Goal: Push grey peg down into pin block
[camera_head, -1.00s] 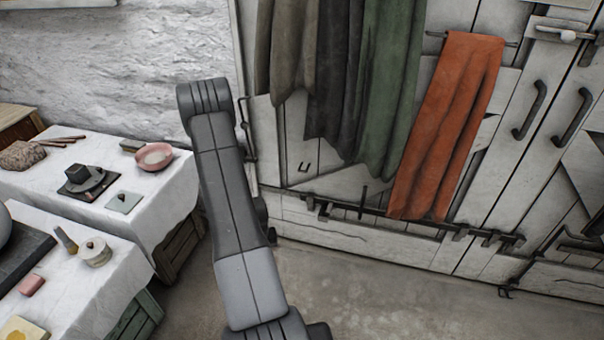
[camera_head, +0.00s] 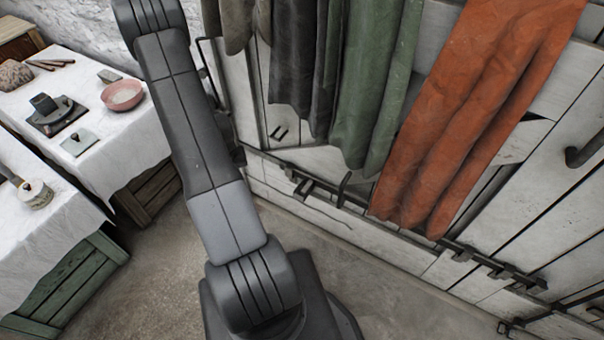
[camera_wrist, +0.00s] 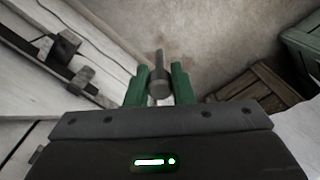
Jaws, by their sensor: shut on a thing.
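In the wrist view my gripper (camera_wrist: 159,88) has green fingers shut on a grey peg (camera_wrist: 160,82). The peg has a thick rounded end between the fingers and a thinner shaft pointing away. It is clear of any surface, with floor behind it. The head view shows my arm raised, but the gripper and peg are out of its sight. I cannot make out a pin block for certain in either view. A dark block on a dark base (camera_head: 55,115) sits on the back-left table, but I cannot tell what it is.
The white-clothed back table (camera_head: 107,140) also holds a pink bowl (camera_head: 122,95) and a pale tile (camera_head: 79,143). A nearer table (camera_head: 50,248) stands at left with a small lidded pot (camera_head: 36,194). Orange cloth (camera_head: 470,120) hangs on the right wall. The floor (camera_head: 150,270) between is clear.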

